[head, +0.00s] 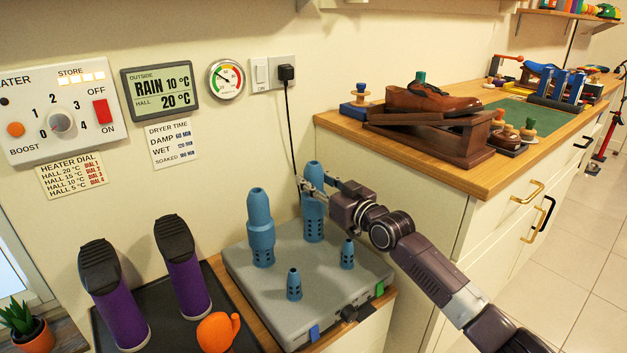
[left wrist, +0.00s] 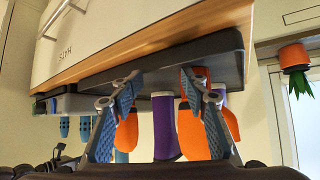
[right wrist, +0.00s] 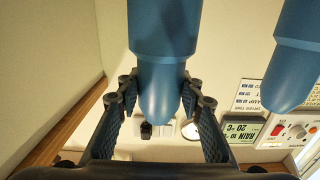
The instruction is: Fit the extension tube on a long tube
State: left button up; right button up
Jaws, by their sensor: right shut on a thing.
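Two tall blue tubes stand upright on the grey dryer base (head: 255,290). The left tall tube (head: 261,225) has a wider upper section with a narrow tip. The back-right tall tube (head: 314,215) has a similar upper section, the extension tube (right wrist: 166,30), which appears seated on the slotted lower part; the joint is not clear. My right gripper (head: 318,188) is shut on that extension tube near its narrow top. The right wrist view shows its tip between the fingers. My left gripper (left wrist: 160,82) is open and empty, seen only in the left wrist view.
Two short blue tubes (head: 294,284) (head: 347,254) stand at the front of the base. A wooden-topped cabinet (head: 400,150) stands close on the right, with a brown shoe (head: 428,101).

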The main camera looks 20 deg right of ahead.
pick_arm(q)
jog(key=shift+w+d+r+t, duration=0.1)
jog(key=shift+w+r+t, duration=0.3)
jog(key=shift+w+r, duration=0.5)
pick_arm(e)
jog(key=shift+f, duration=0.1)
pick_arm(q)
jog(key=shift+r, duration=0.35)
pick_arm(e)
jog(key=shift+f, duration=0.1)
pick_arm(q)
jog(key=shift+w, duration=0.1)
jog(key=shift+w+d+r+t, duration=0.15)
jog(key=shift+r+t, duration=0.05)
jog(key=shift+t, duration=0.1)
pick_arm(e)
jog(key=shift+f, duration=0.1)
pick_arm(q)
jog(key=shift+w+d+r+b, duration=0.15)
jog(key=shift+w+r+b, duration=0.1)
jog(key=shift+r+b, duration=0.05)
pick_arm(e)
jog(key=shift+f, duration=0.1)
pick_arm(q)
jog(key=shift+w+r+t+h, duration=0.25)
jog(key=shift+r+t+h, duration=0.05)
jog(key=shift+r+t, duration=0.1)
pick_arm(e)
jog(key=shift+f, duration=0.1)
